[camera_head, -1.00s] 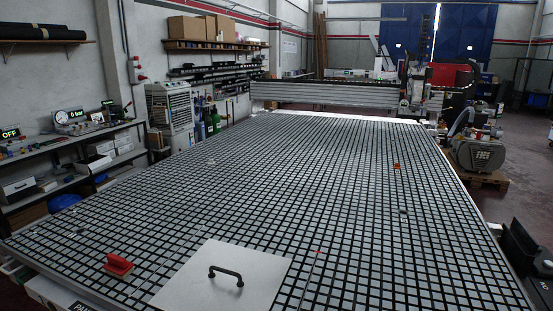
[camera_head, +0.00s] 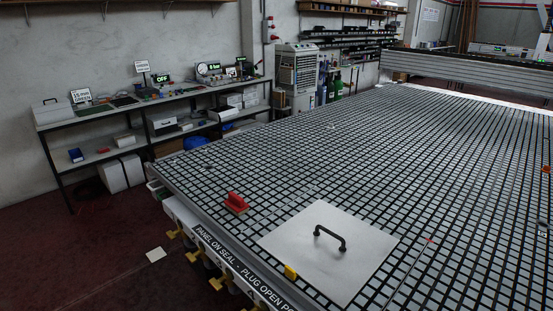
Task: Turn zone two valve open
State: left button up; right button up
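Several yellow valve handles (camera_head: 194,256) stick out in a row below the front left edge of the vacuum grid table (camera_head: 420,155). Dark round valve bodies sit behind them, and the row runs toward the bottom of the picture. I cannot read a zone number on any handle, so I cannot tell which is zone two or whether it is open. A label strip (camera_head: 235,268) above them reads "PANEL ON SEAL - PLUG OPEN PO" and is then cut off. Neither of my grippers is in view.
A pale panel (camera_head: 293,246) with a black handle (camera_head: 330,238) lies on the grid. A red block (camera_head: 236,202) and a yellow block (camera_head: 290,271) are near it. A shelf bench (camera_head: 150,105) stands along the wall.

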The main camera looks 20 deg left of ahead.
aim_at(191, 257)
jog(key=u, duration=1.45)
jog(key=i+j+z, duration=0.15)
jog(key=z, duration=0.85)
jog(key=i+j+z, duration=0.15)
jog(key=j+z, duration=0.2)
jog(key=j, duration=0.4)
jog(key=j+z, duration=0.4)
jog(key=j, duration=0.35)
jog(key=j+z, duration=0.35)
jog(key=j, duration=0.45)
